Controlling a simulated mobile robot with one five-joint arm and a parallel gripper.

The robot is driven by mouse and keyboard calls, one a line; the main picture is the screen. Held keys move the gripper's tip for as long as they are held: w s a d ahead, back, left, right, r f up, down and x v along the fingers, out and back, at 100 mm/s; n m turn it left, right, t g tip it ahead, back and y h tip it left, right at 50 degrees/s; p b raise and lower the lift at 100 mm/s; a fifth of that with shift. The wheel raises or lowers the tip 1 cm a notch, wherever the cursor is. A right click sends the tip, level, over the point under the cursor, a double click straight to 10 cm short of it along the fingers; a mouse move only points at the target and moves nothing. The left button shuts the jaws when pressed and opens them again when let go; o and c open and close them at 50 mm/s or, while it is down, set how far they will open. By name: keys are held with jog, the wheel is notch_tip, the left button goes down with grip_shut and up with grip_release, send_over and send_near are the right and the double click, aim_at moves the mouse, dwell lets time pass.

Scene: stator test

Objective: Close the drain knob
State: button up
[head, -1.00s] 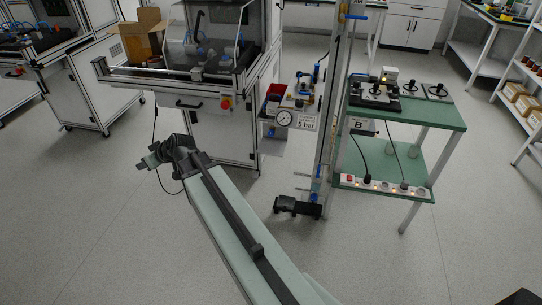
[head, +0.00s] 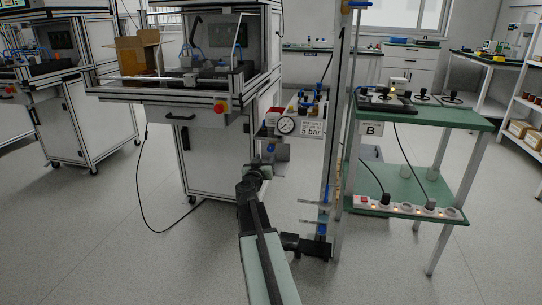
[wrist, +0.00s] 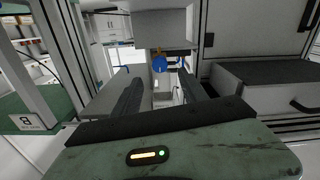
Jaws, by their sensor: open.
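A small blue knob (wrist: 160,64) with a brass part above it hangs below a grey box in the wrist view. It lies beyond and between the fingers of my gripper (wrist: 158,92), which are apart with nothing held. No contact with the knob shows. In the head view my gripper (head: 264,160) is below the panel with the round pressure gauge (head: 286,125) and the 5 bar sign (head: 312,129). A bit of blue shows near the gripper tip there, too small to tell apart clearly. Whether the knob is open or closed cannot be seen.
A grey machine cabinet (head: 197,155) stands left of my arm. A green bench (head: 430,117) with a power strip is further right.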

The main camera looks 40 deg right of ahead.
aim_at(270, 149)
jog(key=x, duration=0.7)
jog(key=shift+w+d, duration=0.15)
